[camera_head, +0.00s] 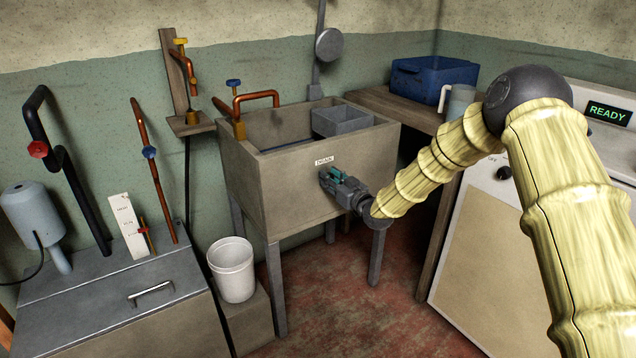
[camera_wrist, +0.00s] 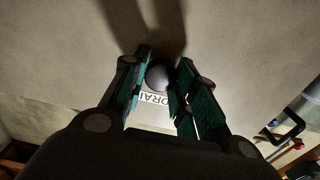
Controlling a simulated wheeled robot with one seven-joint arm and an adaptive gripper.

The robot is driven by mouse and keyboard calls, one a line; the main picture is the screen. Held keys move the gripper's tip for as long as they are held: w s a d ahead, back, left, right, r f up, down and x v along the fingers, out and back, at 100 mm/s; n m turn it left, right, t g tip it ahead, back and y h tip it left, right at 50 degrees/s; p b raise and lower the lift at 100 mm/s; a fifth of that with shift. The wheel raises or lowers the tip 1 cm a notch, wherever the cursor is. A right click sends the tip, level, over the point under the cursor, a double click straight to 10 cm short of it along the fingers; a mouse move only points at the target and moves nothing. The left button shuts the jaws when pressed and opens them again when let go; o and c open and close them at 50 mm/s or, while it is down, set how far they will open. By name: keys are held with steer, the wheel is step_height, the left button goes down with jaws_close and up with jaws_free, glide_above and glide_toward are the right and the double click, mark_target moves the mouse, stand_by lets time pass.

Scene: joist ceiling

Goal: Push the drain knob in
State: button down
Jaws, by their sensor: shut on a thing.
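The drain knob (camera_wrist: 158,76) is a dark, rounded knob on the front wall of the sink (camera_head: 290,193). It shows between my fingers in the wrist view. A white label reading DRAIN (camera_head: 324,161) is on the wall just above it in the head view. My gripper (camera_head: 332,178) is at the sink's front, its green-padded fingers on either side of the knob and shut on it. In the head view the fingers mostly hide the knob. How far the knob stands out from the wall cannot be told.
A white bucket (camera_head: 232,271) stands on a low block left of the sink. A grey box (camera_head: 342,120) sits in the basin. A wooden counter with a blue crate (camera_head: 432,78) and a pitcher (camera_head: 459,103) is at the right, beside a white panelled machine (camera_head: 500,240).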

steer(key=shift+r, duration=0.1)
steer(key=c, duration=1.1)
jaws_free()
steer(key=shift+w+a, duration=0.15)
steer(key=v, duration=1.2)
